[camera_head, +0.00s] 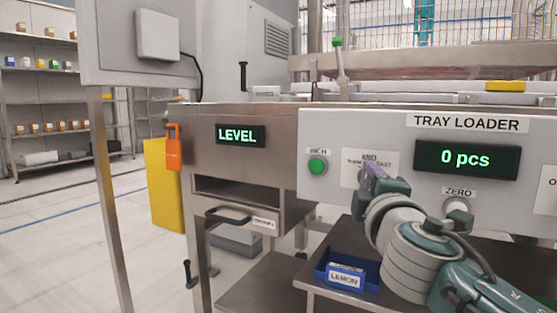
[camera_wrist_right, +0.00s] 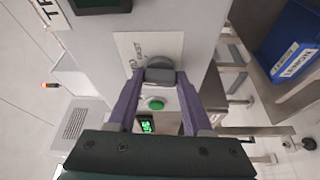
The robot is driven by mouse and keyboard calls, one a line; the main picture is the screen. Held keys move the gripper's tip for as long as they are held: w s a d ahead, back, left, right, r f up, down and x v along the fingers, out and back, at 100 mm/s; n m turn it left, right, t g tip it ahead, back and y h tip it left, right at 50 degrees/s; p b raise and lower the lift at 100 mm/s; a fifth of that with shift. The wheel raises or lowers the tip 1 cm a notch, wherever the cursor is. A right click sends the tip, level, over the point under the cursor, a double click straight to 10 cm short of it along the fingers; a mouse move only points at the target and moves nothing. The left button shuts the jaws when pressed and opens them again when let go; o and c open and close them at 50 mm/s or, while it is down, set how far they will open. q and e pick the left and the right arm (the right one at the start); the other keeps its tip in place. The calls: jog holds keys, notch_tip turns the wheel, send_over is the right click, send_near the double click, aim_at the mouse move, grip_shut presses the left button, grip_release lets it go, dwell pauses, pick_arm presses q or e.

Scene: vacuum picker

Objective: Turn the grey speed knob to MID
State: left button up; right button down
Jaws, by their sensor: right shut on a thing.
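The grey speed knob (camera_wrist_right: 160,76) shows in the right wrist view on a white label plate, between the two purple fingers of my right gripper. My right gripper is shut on it. In the head view the right gripper (camera_head: 375,173) reaches the label plate (camera_head: 352,168) on the grey TRAY LOADER panel (camera_head: 400,135) and hides the knob. The word MID shows at the top of the plate. I cannot tell which mark the knob points to. My left gripper is not in view.
A green button (camera_head: 317,166) is left of the knob plate. A ZERO button (camera_head: 457,205) and a display (camera_head: 466,160) reading 0 pcs are to its right. A blue LEMON bin (camera_head: 345,275) stands below.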

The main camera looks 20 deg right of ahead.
jog(key=shift+r+n+p, duration=0.1)
jog(key=shift+n+p, duration=0.5)
jog(key=shift+p, duration=0.1)
jog(key=shift+c, duration=1.6)
grip_release()
jog(key=shift+s, duration=0.1)
jog(key=shift+s+a, duration=0.25)
jog(key=shift+s, duration=0.05)
jog(key=p+v, duration=0.2)
jog(key=v, duration=0.7)
jog(key=shift+r, duration=0.1)
